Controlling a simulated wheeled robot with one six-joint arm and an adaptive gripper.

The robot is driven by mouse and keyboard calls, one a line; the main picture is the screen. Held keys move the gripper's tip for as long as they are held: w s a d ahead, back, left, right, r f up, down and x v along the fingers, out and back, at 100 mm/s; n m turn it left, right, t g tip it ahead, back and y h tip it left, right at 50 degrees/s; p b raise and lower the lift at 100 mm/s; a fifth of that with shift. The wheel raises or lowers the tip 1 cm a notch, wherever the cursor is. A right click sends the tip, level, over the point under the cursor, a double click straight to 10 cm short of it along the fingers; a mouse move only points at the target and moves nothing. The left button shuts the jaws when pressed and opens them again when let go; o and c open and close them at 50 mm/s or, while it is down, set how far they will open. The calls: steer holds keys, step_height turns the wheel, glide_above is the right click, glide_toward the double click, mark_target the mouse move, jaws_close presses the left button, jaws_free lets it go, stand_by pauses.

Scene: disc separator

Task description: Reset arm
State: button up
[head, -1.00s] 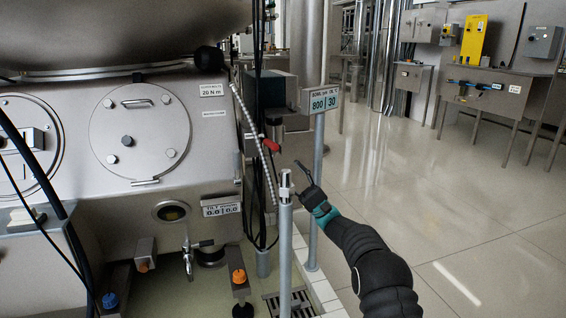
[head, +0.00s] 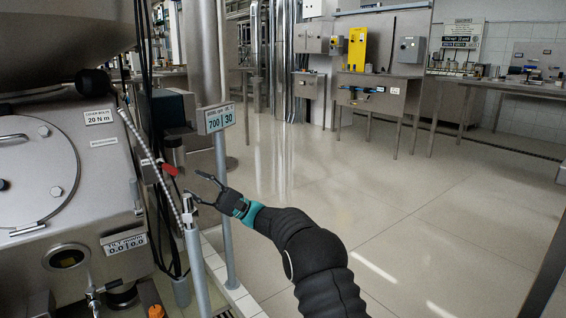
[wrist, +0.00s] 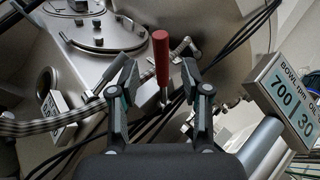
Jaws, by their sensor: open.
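My gripper (head: 203,188) is open and empty in the head view, beside the machine's right side. Its two fingers are spread apart in the wrist view (wrist: 160,85). A red-handled lever (head: 169,169) is just left of the fingertips in the head view. In the wrist view the red handle (wrist: 161,58) shows between and beyond the fingertips; I cannot tell whether either finger touches it. The bowl speed sign (head: 219,118) reads 700 and 30, and it also shows at the right of the wrist view (wrist: 285,102).
The steel separator (head: 85,150) fills the left. A braided hose (head: 150,160) and dark cables hang near the gripper, beside a grey post (head: 197,270). A steel bench (head: 385,92) and a yellow panel (head: 357,48) stand at the back. The floor on the right is clear.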

steer(key=s+d+r+n+t+h+p, duration=0.1)
steer(key=s+d+r+t+h+p, duration=0.15)
steer(key=s+d+h, duration=0.45)
steer(key=s+d+r+t+h+p, duration=0.1)
steer(key=s+d+r+h, duration=0.25)
steer(key=s, duration=0.65)
steer(key=s+d+f+t+h+p, duration=0.1)
steer(key=s+d+h, duration=0.3)
steer(key=s+d, duration=0.4)
steer(key=s+d+f+n+t+h+p, duration=0.1)
steer(key=s+d+f+t+h, duration=0.3)
steer(key=s+d, duration=0.3)
steer(key=s+d+f+t+h+p, duration=0.1)
steer(key=s+d+h, duration=0.5)
steer(key=d, duration=0.9)
steer(key=s+f+t, duration=0.1)
steer(key=s, duration=0.1)
steer(key=shift+s+f+n+p, duration=0.25)
steer(key=shift+s+n+p, duration=0.1)
steer(key=shift+n, duration=0.05)
steer(key=shift+d, duration=0.15)
steer(key=shift+c, duration=0.5)
